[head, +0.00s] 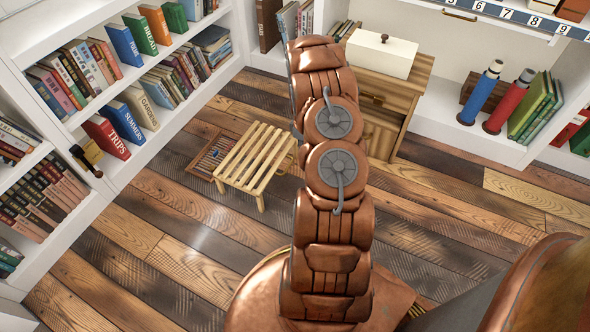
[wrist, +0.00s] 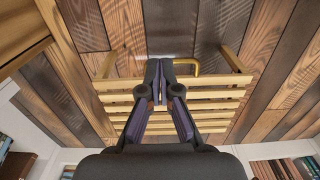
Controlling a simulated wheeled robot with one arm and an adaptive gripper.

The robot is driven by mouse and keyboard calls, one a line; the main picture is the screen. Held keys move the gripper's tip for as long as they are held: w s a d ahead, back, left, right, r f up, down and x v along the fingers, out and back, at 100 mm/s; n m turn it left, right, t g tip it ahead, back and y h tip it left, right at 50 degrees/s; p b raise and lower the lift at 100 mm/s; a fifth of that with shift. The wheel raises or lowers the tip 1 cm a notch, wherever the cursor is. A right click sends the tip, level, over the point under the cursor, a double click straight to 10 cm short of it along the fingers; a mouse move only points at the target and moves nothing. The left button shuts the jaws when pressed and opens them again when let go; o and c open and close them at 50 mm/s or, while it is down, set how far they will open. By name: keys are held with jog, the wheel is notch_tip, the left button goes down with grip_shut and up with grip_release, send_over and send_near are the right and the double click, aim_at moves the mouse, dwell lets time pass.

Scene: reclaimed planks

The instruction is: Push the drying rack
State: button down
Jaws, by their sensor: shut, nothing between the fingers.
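The drying rack (head: 256,158) is a low, pale wooden rack with several parallel slats and short legs. It stands on the plank floor left of my arm in the head view. It also shows in the wrist view (wrist: 218,105), with its slats running across behind my fingers. My gripper (wrist: 157,68) is shut and empty, its fingers overlapping the middle of the rack in the picture. I cannot tell whether they touch it. In the head view my own arm hides the gripper.
A reddish slatted tray (head: 205,155) lies on the floor just left of the rack. White bookshelves (head: 107,176) stand at the left. A wooden cabinet (head: 385,130) bearing a white box (head: 381,55) stands behind my arm. The floor in front of the rack is clear.

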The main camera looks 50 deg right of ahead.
jog(key=w+f+b, duration=0.3)
jog(key=f+b, duration=0.3)
jog(key=f, duration=0.6)
jog(key=shift+w+a+f, duration=0.15)
jog(key=shift+w+f, duration=0.05)
jog(key=shift+w, duration=0.05)
